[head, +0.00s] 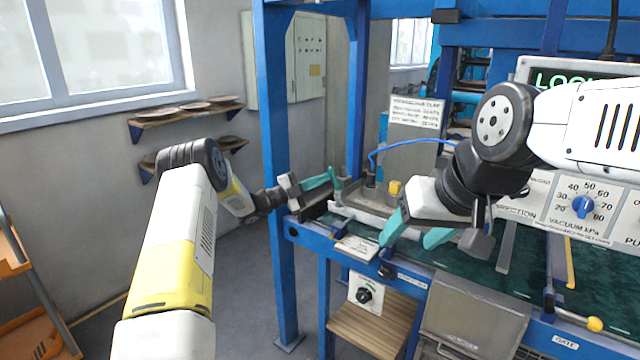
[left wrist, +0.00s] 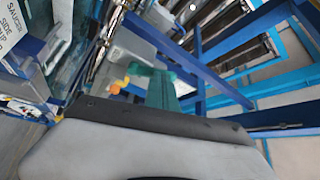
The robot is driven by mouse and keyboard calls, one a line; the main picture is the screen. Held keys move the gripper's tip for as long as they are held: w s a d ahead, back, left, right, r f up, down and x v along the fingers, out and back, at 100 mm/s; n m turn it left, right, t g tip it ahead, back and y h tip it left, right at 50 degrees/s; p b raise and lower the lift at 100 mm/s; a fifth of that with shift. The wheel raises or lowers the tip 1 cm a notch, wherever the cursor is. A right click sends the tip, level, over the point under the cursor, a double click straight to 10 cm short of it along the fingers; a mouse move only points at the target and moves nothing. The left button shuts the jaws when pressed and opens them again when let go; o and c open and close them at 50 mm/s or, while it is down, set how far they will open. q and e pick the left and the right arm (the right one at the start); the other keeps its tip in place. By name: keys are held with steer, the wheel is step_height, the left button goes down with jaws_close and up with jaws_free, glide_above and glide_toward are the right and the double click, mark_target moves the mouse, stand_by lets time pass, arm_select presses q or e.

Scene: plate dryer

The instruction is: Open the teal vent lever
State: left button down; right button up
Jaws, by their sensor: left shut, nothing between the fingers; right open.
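My left gripper (head: 327,180) has teal fingers. They are shut and empty, at the left end of the blue-framed machine, above its edge. In the left wrist view the closed teal fingers (left wrist: 160,90) point away from me, with an orange-yellow fitting (left wrist: 119,86) just left of them. I cannot pick out the teal vent lever for certain; any teal part near the left fingertips blends with the fingers. My right gripper (head: 410,240) is open and empty above the machine's front edge, its teal fingers pointing down and apart.
A grey trap box with a sign (head: 416,112), a blue hose (head: 402,145) and a yellow cap (head: 394,187) stand behind the grippers. The vacuum dial (head: 583,207) is at the right. A blue post (head: 275,130) rises close to my left gripper. Floor is clear left of the post.

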arm_select(q)
steer(key=shift+s+d+r+m+g+y, duration=0.15)
steer(key=shift+d+r+m+g+y, duration=0.15)
steer(key=shift+m, duration=0.5)
steer(key=shift+s+d+r+m+g+y, duration=0.2)
steer(key=shift+m+g+y, duration=0.2)
steer(key=shift+m, duration=0.4)
steer(key=shift+s+d+r+m+g+y, duration=0.2)
steer(key=shift+m+g+y, duration=0.15)
steer(key=shift+m, duration=0.45)
